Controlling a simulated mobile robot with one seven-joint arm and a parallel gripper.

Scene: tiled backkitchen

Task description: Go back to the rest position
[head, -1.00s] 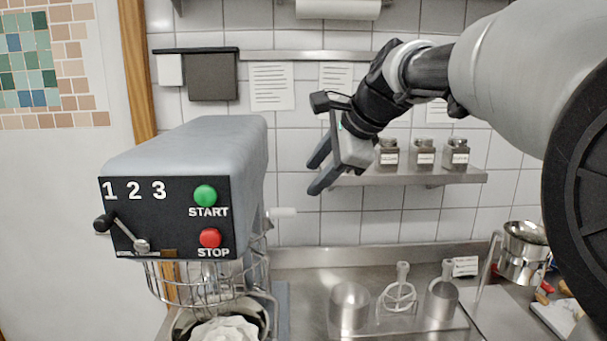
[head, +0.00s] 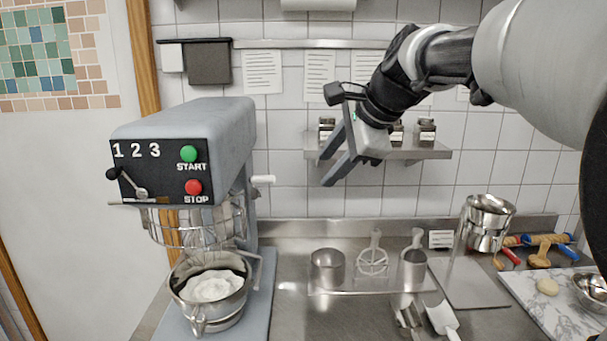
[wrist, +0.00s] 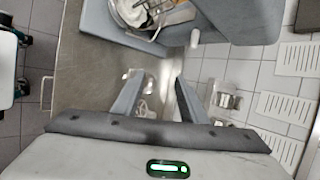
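My gripper (head: 328,165) is in the air in the head view, right of the mixer and in front of the wall shelf. Its two fingers are spread apart with nothing between them. In the wrist view my gripper (wrist: 152,80) also shows open and empty, with the steel counter below. My arm reaches in from the upper right of the head view.
A grey mixer (head: 205,120) with a bowl (head: 215,315) of white contents stands at left. A wall shelf (head: 400,153) holds jars behind my gripper.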

